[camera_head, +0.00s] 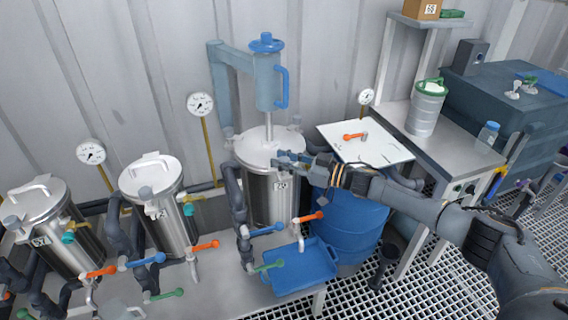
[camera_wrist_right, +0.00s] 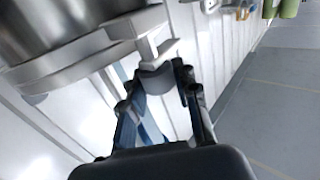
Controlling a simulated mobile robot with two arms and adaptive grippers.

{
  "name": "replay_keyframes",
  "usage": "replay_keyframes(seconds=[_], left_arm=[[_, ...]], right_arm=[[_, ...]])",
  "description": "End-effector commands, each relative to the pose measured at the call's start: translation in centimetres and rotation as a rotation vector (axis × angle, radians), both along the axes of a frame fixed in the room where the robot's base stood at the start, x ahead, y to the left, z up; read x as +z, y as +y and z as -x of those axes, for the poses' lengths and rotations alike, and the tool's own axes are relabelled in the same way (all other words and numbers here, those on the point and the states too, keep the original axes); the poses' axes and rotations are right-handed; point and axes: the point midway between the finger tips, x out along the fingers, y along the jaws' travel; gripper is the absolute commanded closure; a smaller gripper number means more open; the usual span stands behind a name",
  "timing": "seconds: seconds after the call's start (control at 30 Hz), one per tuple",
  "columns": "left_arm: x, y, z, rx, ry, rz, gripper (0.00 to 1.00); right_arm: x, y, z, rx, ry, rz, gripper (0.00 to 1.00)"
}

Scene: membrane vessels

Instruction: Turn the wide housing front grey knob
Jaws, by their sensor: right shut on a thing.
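The wide housing (camera_head: 258,200) is the steel vessel at the middle of the head view, with a pale lid under a blue lift. My right gripper (camera_head: 290,160) reaches in from the right at the front edge of its lid. In the right wrist view, the gripper (camera_wrist_right: 160,82) is shut on the grey knob (camera_wrist_right: 155,76), a small grey block under a metal clamp arm at the vessel's rim. In the head view the fingers mostly hide the knob. My left gripper is in neither view.
Two narrower steel vessels (camera_head: 157,202) stand at the left. Pipes with orange, blue and green valve handles stand in front. A blue drum (camera_head: 345,225) and blue tray (camera_head: 300,268) are close below my right arm. A steel bench (camera_head: 455,150) is at the right.

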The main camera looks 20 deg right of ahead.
Motion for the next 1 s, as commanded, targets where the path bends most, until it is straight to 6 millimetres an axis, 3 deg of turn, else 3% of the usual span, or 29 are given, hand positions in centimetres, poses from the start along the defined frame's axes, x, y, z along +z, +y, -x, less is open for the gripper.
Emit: replay_keyframes(seconds=[0.3,0.9,0.93,1.0], left_arm=[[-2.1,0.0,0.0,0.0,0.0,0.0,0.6],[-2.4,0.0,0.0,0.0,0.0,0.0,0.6],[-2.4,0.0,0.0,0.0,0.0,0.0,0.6],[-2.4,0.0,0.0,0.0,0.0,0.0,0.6]], right_arm=[[-0.3,0.0,-0.1,0.137,-0.001,0.002,1.0],[-0.1,0.1,0.0,0.174,0.001,-0.001,1.0],[-0.1,0.1,0.0,0.174,0.001,-0.001,0.66],[-0.1,0.1,0.0,0.174,0.001,-0.001,0.52]])
